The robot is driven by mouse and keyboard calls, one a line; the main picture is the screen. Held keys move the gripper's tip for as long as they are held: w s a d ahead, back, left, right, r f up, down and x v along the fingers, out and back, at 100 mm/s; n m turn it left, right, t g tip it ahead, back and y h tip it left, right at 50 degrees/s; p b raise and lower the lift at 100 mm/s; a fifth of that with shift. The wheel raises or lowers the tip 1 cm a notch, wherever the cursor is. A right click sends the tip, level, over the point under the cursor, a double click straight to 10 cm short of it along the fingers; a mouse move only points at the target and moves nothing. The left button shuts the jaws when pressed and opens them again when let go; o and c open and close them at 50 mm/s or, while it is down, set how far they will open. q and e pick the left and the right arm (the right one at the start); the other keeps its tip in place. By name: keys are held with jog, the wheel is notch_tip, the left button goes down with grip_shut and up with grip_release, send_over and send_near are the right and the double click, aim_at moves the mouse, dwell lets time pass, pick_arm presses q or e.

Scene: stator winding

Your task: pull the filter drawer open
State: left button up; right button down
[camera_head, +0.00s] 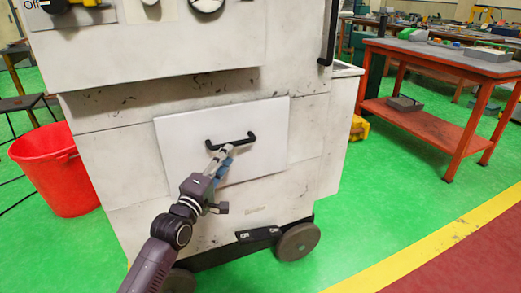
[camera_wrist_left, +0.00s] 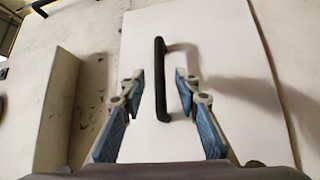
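The filter drawer (camera_head: 262,158) is a white rectangular front panel on the lower part of a white machine, and it looks flush with the body. A black bar handle (camera_head: 231,141) is fixed across it. My left gripper (camera_head: 223,152) is in front of the panel, at the handle. In the left wrist view the handle (camera_wrist_left: 161,80) passes between the two blue fingers of the left gripper (camera_wrist_left: 160,85), which are apart with gaps on both sides. The drawer (camera_wrist_left: 222,50) fills the middle of that view. My right gripper is not in view.
A red bucket (camera_head: 62,170) stands on the green floor left of the machine (camera_head: 110,150). The machine has a wheel (camera_head: 298,241) at its lower right. A red workbench (camera_head: 430,110) stands at the right.

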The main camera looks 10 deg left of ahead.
aim_at(236, 144)
pick_arm(q)
jog(key=b+x, duration=0.1)
jog(key=x, duration=0.6)
jog(key=shift+w+a, duration=0.1)
jog(key=shift+w, duration=0.05)
grip_shut()
